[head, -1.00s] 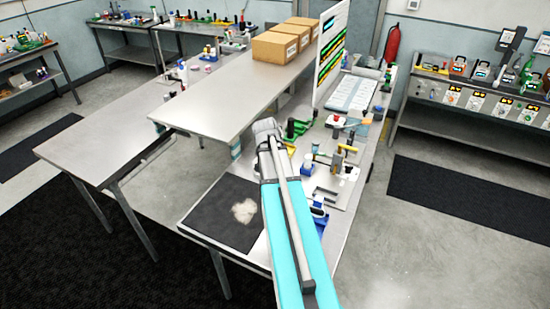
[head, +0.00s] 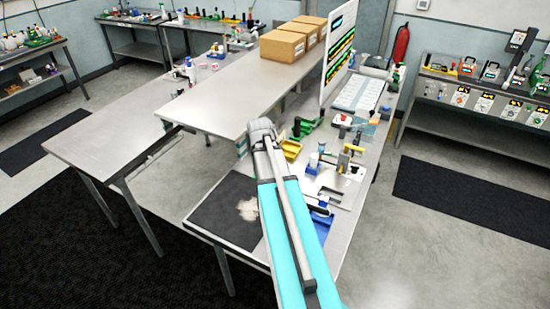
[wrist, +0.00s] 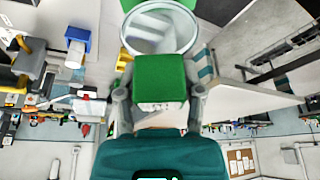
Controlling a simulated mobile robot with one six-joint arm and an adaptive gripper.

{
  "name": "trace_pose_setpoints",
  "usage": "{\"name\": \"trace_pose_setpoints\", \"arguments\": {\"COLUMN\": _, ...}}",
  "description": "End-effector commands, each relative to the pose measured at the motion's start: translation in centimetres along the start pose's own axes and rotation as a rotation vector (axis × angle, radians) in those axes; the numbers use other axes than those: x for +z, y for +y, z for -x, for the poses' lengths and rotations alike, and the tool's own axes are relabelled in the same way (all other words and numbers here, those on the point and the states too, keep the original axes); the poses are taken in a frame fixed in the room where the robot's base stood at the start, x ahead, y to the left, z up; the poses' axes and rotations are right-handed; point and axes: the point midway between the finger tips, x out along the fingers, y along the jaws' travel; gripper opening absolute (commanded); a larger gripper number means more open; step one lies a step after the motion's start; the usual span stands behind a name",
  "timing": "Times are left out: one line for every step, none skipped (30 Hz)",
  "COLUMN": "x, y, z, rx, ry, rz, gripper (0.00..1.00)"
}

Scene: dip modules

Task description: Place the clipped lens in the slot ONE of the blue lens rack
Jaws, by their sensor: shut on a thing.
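In the wrist view my gripper (wrist: 158,92) is shut on a green clip block (wrist: 159,78). A round clear lens in a pale ring (wrist: 160,28) sits just beyond the block, in line with it. In the head view my arm hides the gripper and the lens. A blue holder (head: 321,220) shows partly behind my arm on the bench. I cannot tell whether it is the blue lens rack, and no slot label is readable.
A metal bench carries a dark mat (head: 225,212), a yellow tray (head: 291,149), green parts (head: 305,126) and a small upright stand (head: 345,160). A raised shelf (head: 235,95) with cardboard boxes (head: 283,47) lies left of my arm. A white board (head: 339,50) stands behind.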

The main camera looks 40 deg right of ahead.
Motion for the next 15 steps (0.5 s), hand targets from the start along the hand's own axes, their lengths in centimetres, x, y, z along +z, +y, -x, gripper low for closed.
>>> {"name": "trace_pose_setpoints", "arguments": {"x": 0.1, "y": -1.2, "z": 0.1, "rx": -0.026, "ry": 0.001, "rz": 0.061, "gripper": 0.0}}
{"name": "trace_pose_setpoints", "arguments": {"x": 0.2, "y": -1.8, "z": 0.2, "rx": -0.041, "ry": 0.002, "rz": 0.098, "gripper": 0.0}}
{"name": "trace_pose_setpoints", "arguments": {"x": 0.3, "y": -2.5, "z": 0.2, "rx": -0.06, "ry": 0.004, "rz": 0.146, "gripper": 0.0}}
{"name": "trace_pose_setpoints", "arguments": {"x": 0.4, "y": -3.1, "z": 0.3, "rx": -0.074, "ry": 0.005, "rz": 0.181, "gripper": 0.0}}
{"name": "trace_pose_setpoints", "arguments": {"x": 0.5, "y": -3.7, "z": 0.3, "rx": -0.087, "ry": 0.007, "rz": 0.214, "gripper": 0.0}}
{"name": "trace_pose_setpoints", "arguments": {"x": 0.6, "y": -4.3, "z": 0.4, "rx": -0.103, "ry": 0.01, "rz": 0.257, "gripper": 0.0}}
{"name": "trace_pose_setpoints", "arguments": {"x": 0.7, "y": -4.8, "z": 0.5, "rx": -0.116, "ry": 0.013, "rz": 0.285, "gripper": 0.0}}
{"name": "trace_pose_setpoints", "arguments": {"x": 0.8, "y": -5.2, "z": 0.5, "rx": -0.126, "ry": 0.016, "rz": 0.312, "gripper": 0.0}}
{"name": "trace_pose_setpoints", "arguments": {"x": 0.8, "y": -5.7, "z": 0.6, "rx": -0.138, "ry": 0.02, "rz": 0.344, "gripper": 0.0}}
{"name": "trace_pose_setpoints", "arguments": {"x": 0.9, "y": -6.1, "z": 0.7, "rx": -0.147, "ry": 0.022, "rz": 0.365, "gripper": 0.0}}
{"name": "trace_pose_setpoints", "arguments": {"x": 0.9, "y": -6.4, "z": 0.7, "rx": -0.154, "ry": 0.025, "rz": 0.385, "gripper": 0.0}}
{"name": "trace_pose_setpoints", "arguments": {"x": 1.0, "y": -6.7, "z": 0.8, "rx": -0.162, "ry": 0.028, "rz": 0.406, "gripper": 0.0}}
{"name": "trace_pose_setpoints", "arguments": {"x": 1.0, "y": -6.9, "z": 0.8, "rx": -0.167, "ry": 0.03, "rz": 0.42, "gripper": 0.0}}
{"name": "trace_pose_setpoints", "arguments": {"x": 1.1, "y": -7.1, "z": 0.8, "rx": -0.171, "ry": 0.031, "rz": 0.429, "gripper": 0.0}}
{"name": "trace_pose_setpoints", "arguments": {"x": 1.1, "y": -7.2, "z": 0.8, "rx": -0.176, "ry": 0.033, "rz": 0.441, "gripper": 0.0}}
